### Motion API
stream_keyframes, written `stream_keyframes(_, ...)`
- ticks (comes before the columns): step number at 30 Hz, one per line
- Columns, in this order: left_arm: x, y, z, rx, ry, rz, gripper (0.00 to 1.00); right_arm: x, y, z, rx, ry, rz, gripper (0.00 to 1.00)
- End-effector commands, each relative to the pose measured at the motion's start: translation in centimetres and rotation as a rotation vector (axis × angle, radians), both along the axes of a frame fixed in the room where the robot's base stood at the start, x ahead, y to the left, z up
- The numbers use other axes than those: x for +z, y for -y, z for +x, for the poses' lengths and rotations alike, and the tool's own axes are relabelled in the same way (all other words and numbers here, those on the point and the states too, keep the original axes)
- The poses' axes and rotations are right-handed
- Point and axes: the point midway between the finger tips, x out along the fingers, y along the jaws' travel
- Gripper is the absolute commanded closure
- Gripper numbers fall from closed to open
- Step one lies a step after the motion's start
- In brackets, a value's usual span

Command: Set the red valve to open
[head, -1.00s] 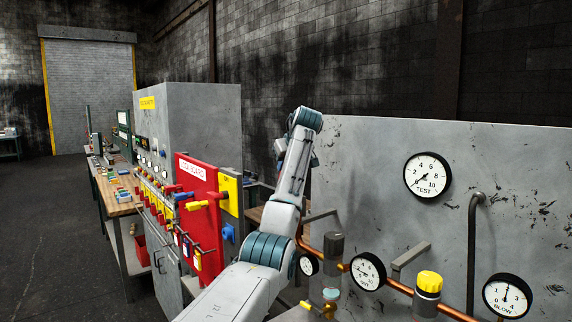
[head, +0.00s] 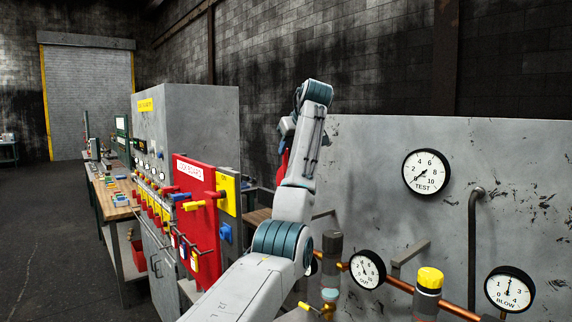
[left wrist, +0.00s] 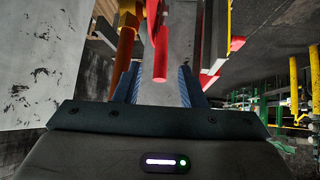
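In the left wrist view a red bar (left wrist: 161,55), apparently the red valve's handle, extends between the fingers of my left gripper (left wrist: 158,82). The blue fingers are apart, with a visible gap on each side of the bar. An orange-brown pipe-like part (left wrist: 123,52) lies beside it on the left. My right gripper is not in view.
A grey panel with a TEST gauge (head: 426,172) and a BLOW gauge (head: 509,289) stands on the right. A copper pipe (head: 455,310) with a yellow-capped fitting (head: 429,282) runs along it. A red lock board (head: 196,200) with protruding parts stands left of my arm.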

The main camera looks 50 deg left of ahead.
Motion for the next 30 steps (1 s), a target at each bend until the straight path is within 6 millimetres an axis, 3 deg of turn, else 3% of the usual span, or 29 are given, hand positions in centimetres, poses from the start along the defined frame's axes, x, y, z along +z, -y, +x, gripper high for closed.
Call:
stream_keyframes(6,1.8,1.8,-0.7,-0.001,0.001,0.000,0.63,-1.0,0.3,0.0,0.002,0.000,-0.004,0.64)
stream_keyframes(16,2.2,2.1,-0.8,0.001,-0.001,0.000,0.63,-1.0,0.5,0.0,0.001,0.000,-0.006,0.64)
stream_keyframes(22,1.4,2.5,-0.2,0.007,0.007,0.060,1.00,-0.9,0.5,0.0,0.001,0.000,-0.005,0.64)
stream_keyframes(26,-0.3,3.8,0.8,0.022,0.032,0.220,1.00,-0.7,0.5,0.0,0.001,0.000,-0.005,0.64)
stream_keyframes(30,-2.6,6.2,1.0,0.030,0.075,0.449,1.00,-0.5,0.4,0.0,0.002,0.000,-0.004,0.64)
